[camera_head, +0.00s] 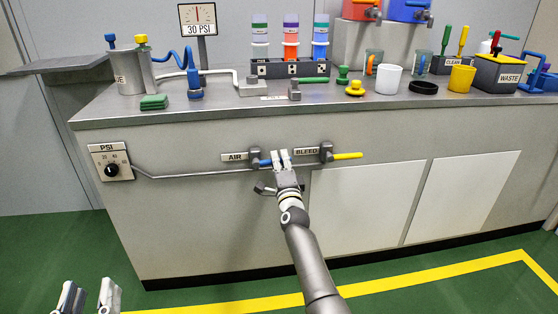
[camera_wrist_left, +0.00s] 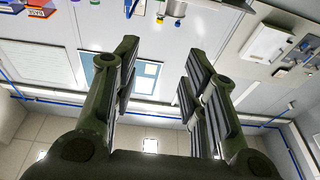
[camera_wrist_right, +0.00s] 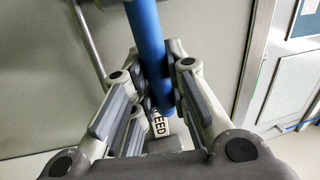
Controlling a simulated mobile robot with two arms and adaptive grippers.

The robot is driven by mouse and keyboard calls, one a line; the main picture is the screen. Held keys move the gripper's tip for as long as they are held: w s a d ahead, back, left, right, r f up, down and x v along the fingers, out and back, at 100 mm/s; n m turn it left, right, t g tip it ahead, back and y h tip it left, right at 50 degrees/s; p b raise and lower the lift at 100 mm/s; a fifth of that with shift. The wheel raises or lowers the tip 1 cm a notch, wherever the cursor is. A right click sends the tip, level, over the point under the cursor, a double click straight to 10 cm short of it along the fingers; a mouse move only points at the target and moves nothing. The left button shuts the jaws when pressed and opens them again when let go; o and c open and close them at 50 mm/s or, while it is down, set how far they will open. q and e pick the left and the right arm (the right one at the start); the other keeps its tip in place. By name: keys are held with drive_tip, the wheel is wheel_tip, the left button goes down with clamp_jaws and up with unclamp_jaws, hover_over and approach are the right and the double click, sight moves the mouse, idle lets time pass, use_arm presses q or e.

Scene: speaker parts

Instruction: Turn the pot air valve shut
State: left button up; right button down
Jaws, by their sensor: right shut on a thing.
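The air valve (camera_head: 254,157) is mounted on the bench front, beside the label AIR (camera_head: 234,157). Its blue handle (camera_head: 265,163) points right, lying roughly level along the pipe. My right gripper (camera_head: 281,158) is shut on the blue handle; in the right wrist view the handle (camera_wrist_right: 149,45) runs between its fingers. Part of the handle is hidden by the fingers in the head view. My left gripper (camera_head: 90,296) is low at the bottom left, away from the bench. In the left wrist view its fingers (camera_wrist_left: 157,85) are spread apart with nothing between them.
The bleed valve (camera_head: 326,152) with its yellow handle (camera_head: 347,156) sits just right of my right gripper. Pots, bottles and tools stand on the bench top (camera_head: 220,106). The green floor in front is clear.

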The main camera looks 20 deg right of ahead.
use_arm(q)
drive_tip(key=shift+s+r+t+h, duration=0.2)
drive_tip(key=shift+r+t, duration=0.1)
drive_tip(key=shift+r, duration=0.25)
drive_tip(key=shift+s+r+t+h, duration=0.1)
drive_tip(key=shift+r+t+h, duration=0.15)
drive_tip(key=shift+r, duration=0.3)
use_arm(e)
drive_tip(key=shift+f+m, duration=0.4)
drive_tip(key=shift+m, duration=0.2)
drive_tip(key=c, duration=1.4)
unclamp_jaws()
use_arm(q)
drive_tip(key=shift+d, duration=0.1)
use_arm(e)
drive_tip(key=v, duration=1.2)
drive_tip(key=shift+a, duration=0.15)
drive_tip(key=shift+r, duration=0.1)
